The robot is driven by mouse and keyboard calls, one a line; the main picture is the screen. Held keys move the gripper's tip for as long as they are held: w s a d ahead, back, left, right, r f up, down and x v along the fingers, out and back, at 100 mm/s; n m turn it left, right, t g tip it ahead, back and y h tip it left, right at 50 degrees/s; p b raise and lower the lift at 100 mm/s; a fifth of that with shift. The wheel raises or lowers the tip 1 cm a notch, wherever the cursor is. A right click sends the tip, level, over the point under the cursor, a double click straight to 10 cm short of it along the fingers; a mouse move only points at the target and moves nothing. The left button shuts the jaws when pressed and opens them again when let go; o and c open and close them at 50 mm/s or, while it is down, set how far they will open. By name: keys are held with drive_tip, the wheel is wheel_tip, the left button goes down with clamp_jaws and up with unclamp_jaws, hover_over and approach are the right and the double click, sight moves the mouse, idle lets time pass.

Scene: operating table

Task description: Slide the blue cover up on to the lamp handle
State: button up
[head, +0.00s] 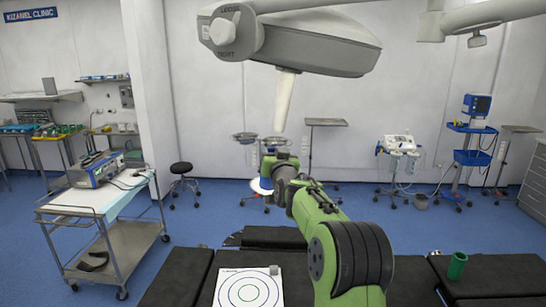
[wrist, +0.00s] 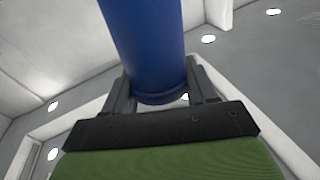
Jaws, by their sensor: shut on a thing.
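The blue cover (wrist: 143,38) is a smooth blue tube with a rimmed lower end, filling the upper middle of the wrist view. My gripper (wrist: 158,72) is shut on it near that lower end, one dark finger on each side. In the head view, the pale, tapered lamp handle (head: 284,100) hangs down from the grey surgical lamp (head: 310,45). My gripper end in the head view (head: 278,155) appears below the handle's lower tip. I cannot make out the cover in the head view, and the handle does not show in the wrist view.
The black operating table (head: 180,280) lies in front, with a ringed target sheet (head: 236,301) and a green cup (head: 457,265) on it. A steel trolley (head: 112,205) with a device stands left. Stools, stands and monitors line the back wall. Blue floor lies between.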

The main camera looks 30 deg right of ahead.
sight(287, 92)
drive_tip(key=r, duration=0.1)
drive_tip(key=r+p, duration=0.1)
drive_tip(key=r, duration=0.1)
drive_tip(key=r+p, duration=0.1)
drive_tip(key=shift+s+d+r, duration=0.25)
drive_tip(key=shift+s+r, duration=0.15)
drive_tip(key=shift+b, duration=0.7)
idle(1.0)
drive_tip(key=shift+s+d+r+p, duration=0.15)
drive_tip(key=shift+s+r+p, duration=0.1)
drive_tip(key=shift+r+p, duration=1.2)
drive_tip(key=shift+s+d+r+p, duration=0.25)
drive_tip(key=shift+r+p, duration=0.55)
drive_tip(key=shift+r, duration=1.25)
drive_tip(key=shift+s+d+r+p, duration=0.1)
drive_tip(key=shift+s+r+p, duration=0.15)
drive_tip(key=shift+r+p, duration=1.2)
drive_tip(key=shift+s+r, duration=0.1)
drive_tip(key=shift+r, duration=0.5)
drive_tip(key=shift+s+d+r+p, duration=0.1)
drive_tip(key=shift+r+p, duration=0.35)
drive_tip(key=shift+r, duration=0.4)
